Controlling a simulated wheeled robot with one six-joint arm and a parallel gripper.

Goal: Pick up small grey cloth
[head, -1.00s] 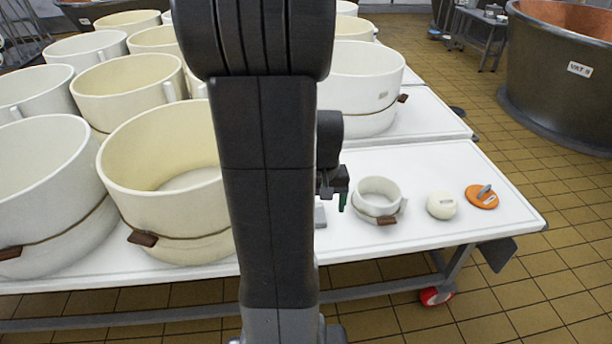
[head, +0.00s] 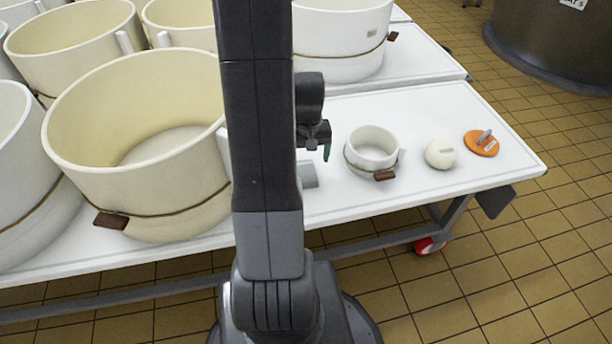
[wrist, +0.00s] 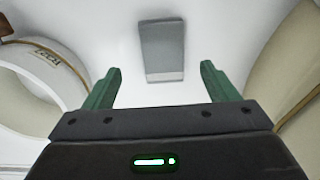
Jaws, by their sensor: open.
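The small grey cloth (wrist: 162,48) lies flat on the white table, a grey rectangle with a paler strip along its near edge in the wrist view. In the head view the cloth (head: 309,175) shows only in part, because my arm hides its left side. My gripper (wrist: 160,84) has its two green fingers spread wide with nothing between them. In the wrist view the cloth lies ahead of the fingertips, roughly centred between them. In the head view my gripper (head: 326,152) is above the table, and its far finger is mostly hidden.
A small white mould (head: 372,150) with a brown-tagged cord stands right of the cloth. Farther right are a white ball-like piece (head: 440,154) and an orange disc (head: 481,146) with a grey handle. A big cream mould (head: 140,190) stands close on the left.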

